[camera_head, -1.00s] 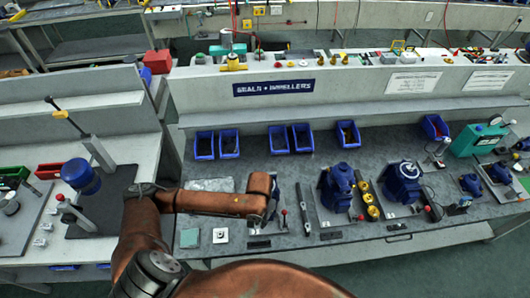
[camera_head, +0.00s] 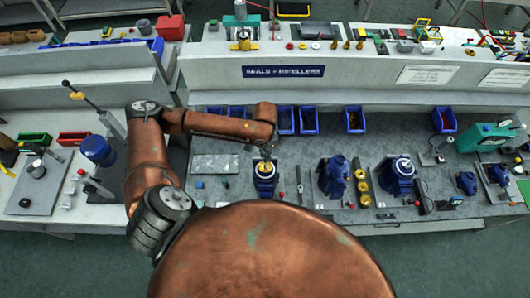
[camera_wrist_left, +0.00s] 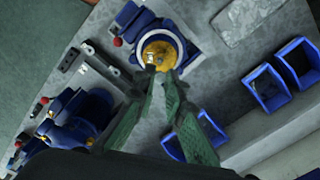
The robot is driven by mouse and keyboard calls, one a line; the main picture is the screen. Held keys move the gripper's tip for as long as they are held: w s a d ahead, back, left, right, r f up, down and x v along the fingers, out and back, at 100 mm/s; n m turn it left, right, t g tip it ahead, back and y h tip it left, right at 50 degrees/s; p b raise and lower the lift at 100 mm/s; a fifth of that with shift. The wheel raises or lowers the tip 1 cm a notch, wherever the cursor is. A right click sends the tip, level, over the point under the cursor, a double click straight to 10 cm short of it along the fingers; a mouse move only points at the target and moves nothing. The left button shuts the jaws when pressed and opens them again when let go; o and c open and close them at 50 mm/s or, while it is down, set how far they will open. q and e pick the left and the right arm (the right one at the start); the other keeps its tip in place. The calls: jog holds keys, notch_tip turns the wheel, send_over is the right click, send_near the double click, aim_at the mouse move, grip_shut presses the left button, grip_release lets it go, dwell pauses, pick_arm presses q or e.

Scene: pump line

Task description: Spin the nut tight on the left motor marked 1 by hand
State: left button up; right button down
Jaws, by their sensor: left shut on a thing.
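The left motor (camera_head: 265,185) is a blue unit on the bench, with a round brass part (camera_head: 265,168) on its upturned face. The wrist view shows the same motor (camera_wrist_left: 128,17) and brass part (camera_wrist_left: 160,46) close up. My left gripper (camera_wrist_left: 158,68) has green fingers that come together at the middle of the brass part. They are shut on a small grey piece there, which looks like the nut (camera_wrist_left: 154,59); the fingertips partly hide it. In the head view, my left gripper (camera_head: 265,152) is directly above the motor. I cannot read the number 1 marking. My right gripper is out of view.
Two more blue motors (camera_head: 333,176) (camera_head: 397,175) stand to the right, with brass rings (camera_head: 362,187) between them. Blue bins (camera_head: 354,120) line the back of the bench. A grey plate (camera_head: 216,164) lies left of the left motor.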

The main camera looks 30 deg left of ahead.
aim_at(265, 165)
pick_arm(q)
jog(key=shift+w+d+f+b, duration=0.1)
jog(key=shift+f+b, duration=0.6)
jog(key=shift+f, duration=0.05)
notch_tip(265, 165, down, 3)
jog(key=b, duration=0.3)
jog(key=shift+r, duration=0.2)
jog(key=shift+f+b, duration=0.3)
jog(key=shift+b, duration=0.15)
jog(key=shift+f, duration=0.55)
jog(key=shift+p, duration=0.55)
jog(key=shift+p, duration=0.5)
jog(key=shift+p, duration=0.35)
